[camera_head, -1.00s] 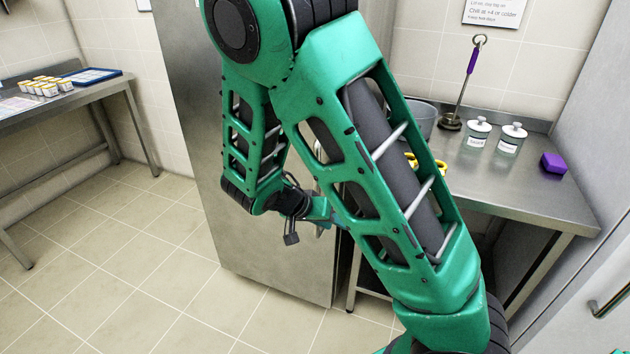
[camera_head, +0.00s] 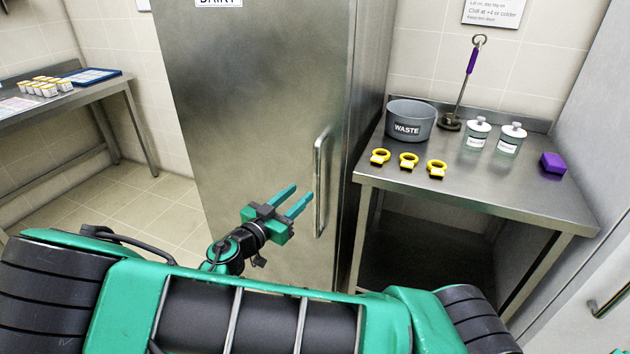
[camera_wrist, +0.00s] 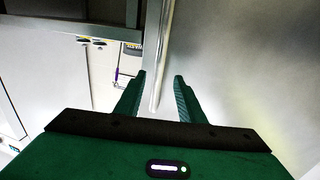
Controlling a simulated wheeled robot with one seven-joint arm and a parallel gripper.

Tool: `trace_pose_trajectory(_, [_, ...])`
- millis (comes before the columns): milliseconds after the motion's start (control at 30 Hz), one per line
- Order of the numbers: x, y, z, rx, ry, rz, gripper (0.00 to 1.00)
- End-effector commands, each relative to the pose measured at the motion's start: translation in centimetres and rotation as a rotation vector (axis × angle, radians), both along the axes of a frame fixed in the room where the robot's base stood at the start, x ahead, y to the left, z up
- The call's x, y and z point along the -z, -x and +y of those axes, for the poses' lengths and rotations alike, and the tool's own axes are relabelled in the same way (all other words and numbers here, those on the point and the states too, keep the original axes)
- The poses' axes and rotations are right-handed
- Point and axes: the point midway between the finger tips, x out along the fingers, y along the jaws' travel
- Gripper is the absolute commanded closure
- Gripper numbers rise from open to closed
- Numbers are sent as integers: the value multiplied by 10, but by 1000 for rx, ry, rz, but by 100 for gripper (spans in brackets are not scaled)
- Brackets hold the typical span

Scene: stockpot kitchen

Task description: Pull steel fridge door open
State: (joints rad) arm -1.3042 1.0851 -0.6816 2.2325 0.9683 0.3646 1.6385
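The steel fridge door (camera_head: 245,130) is shut, with a "DAIRY" label at its top. Its vertical bar handle (camera_head: 319,180) is near the door's right edge. My gripper (camera_head: 300,195) is open in front of the door, its green fingers pointing toward the handle from the left, a short way off in the head view. In the wrist view, the handle (camera_wrist: 160,70) runs down between the two open fingertips of my gripper (camera_wrist: 160,78). I cannot tell how deep between the fingers the bar is. Nothing is held.
A steel table (camera_head: 480,189) right of the fridge carries a grey waste tub (camera_head: 411,112), yellow ring-shaped items (camera_head: 409,160), two lidded jars (camera_head: 478,133) and a purple block (camera_head: 553,163). Another table (camera_head: 100,80) stands at left. The tiled floor (camera_head: 150,205) before the fridge is clear.

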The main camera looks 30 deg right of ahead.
Motion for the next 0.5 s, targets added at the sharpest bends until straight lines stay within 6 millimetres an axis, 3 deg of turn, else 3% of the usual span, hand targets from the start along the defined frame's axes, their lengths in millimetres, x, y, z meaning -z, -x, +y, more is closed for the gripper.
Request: trace_pose_trajectory(500, [0,-42,-73,5,1,3,64])
